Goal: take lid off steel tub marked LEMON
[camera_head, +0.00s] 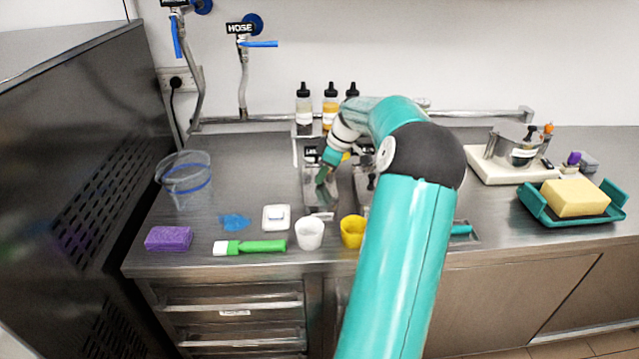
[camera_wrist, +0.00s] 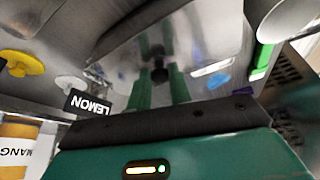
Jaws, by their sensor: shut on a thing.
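The steel tub (camera_head: 313,200) stands mid-counter, partly covered by my arm in the head view. A black label reading LEMON (camera_wrist: 88,104) shows upside down in the wrist view. The shiny steel lid (camera_wrist: 115,60) has a small black knob (camera_wrist: 160,74). My gripper (camera_wrist: 160,82) has its two green fingers shut on either side of this knob. In the head view my gripper (camera_head: 322,178) is over the tub, its fingertips small. I cannot tell whether the lid rests on the rim or is raised.
A white cup (camera_head: 310,234) and yellow cup (camera_head: 352,232) stand in front. Bottles (camera_head: 330,108) stand behind. A clear jug (camera_head: 185,182), blue cloth (camera_head: 235,222), green brush (camera_head: 255,246) and purple sponge (camera_head: 168,238) are left. A teal tray (camera_head: 545,212) is right; counter before it is clear.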

